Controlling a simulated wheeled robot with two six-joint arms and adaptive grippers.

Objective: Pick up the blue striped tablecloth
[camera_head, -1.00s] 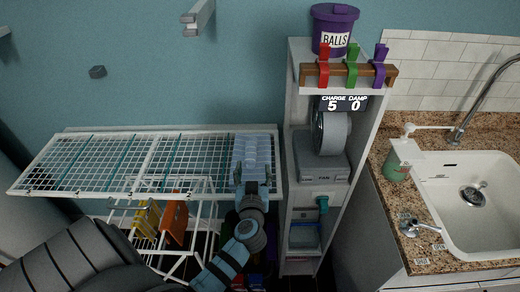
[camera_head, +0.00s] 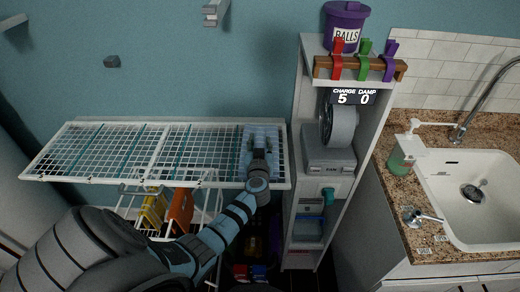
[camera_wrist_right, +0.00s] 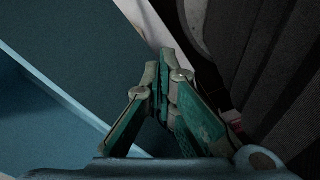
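The blue striped tablecloth (camera_head: 263,129) lies folded on the right end of the white wire drying rack (camera_head: 110,180) in the head view. My left gripper (camera_head: 258,143) is over the tablecloth from the front and covers its middle. The fingers are small and seen from behind, so I cannot tell whether they are open or shut, or whether they touch the cloth. In the right wrist view, the fingertips of my right gripper (camera_wrist_right: 164,72) are together, with nothing visible between them.
A tall white shelf (camera_head: 297,150) stands close to the right of the rack. It carries a purple bucket (camera_head: 345,25), coloured pegs and a grey device (camera_head: 329,160). A sink (camera_head: 480,195) is at the right. Yellow and orange items (camera_head: 180,211) are below the rack.

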